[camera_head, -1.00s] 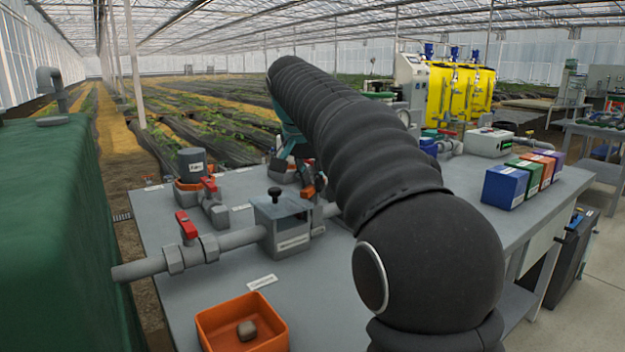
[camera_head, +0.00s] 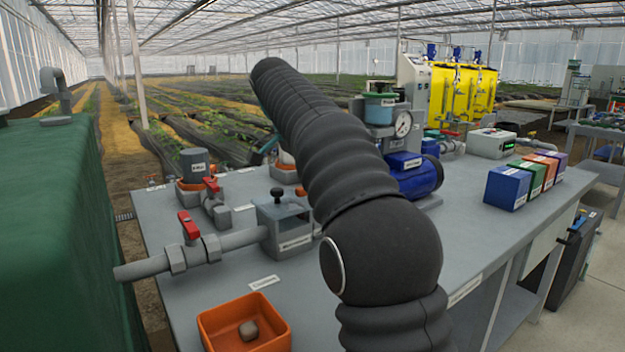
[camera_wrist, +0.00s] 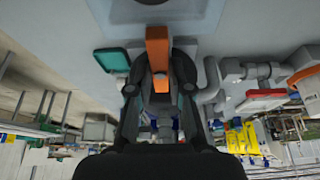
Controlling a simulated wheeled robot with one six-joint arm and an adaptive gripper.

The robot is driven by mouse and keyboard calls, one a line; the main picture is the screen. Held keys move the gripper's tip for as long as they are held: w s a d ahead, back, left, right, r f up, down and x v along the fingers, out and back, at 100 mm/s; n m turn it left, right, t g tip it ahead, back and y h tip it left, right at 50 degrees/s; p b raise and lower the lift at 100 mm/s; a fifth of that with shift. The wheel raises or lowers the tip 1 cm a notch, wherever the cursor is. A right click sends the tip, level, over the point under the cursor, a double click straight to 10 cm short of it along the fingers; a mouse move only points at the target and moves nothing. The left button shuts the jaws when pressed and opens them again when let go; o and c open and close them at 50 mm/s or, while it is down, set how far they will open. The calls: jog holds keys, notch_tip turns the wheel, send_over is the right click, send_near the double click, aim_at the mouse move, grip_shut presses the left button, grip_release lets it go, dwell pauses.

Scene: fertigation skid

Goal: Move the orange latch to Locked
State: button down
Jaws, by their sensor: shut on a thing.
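An orange latch (camera_wrist: 157,48) shows in the wrist view, standing out from a pale grey surface near the top of the picture. My gripper (camera_wrist: 159,62) is shut on it, with one dark finger on each side. A smaller orange patch lies just below, between the fingers. In the head view my black arm hides most of the gripper and the latch. I cannot read any Locked marking in either view.
In the head view, red-handled valves (camera_head: 189,226) and a grey box (camera_head: 284,226) stand left of my arm. A gauge (camera_head: 403,124) and blue motor (camera_head: 412,176) stand right of it. An orange tray (camera_head: 217,325) holds a stone-like lump. Coloured boxes (camera_head: 507,188) stand further right.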

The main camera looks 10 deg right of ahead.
dwell(0.3)
jog(key=c, duration=1.1)
grip_release()
jog(key=shift+a+r, duration=0.1)
jog(key=shift+r, duration=0.05)
jog(key=shift+v, duration=3.55)
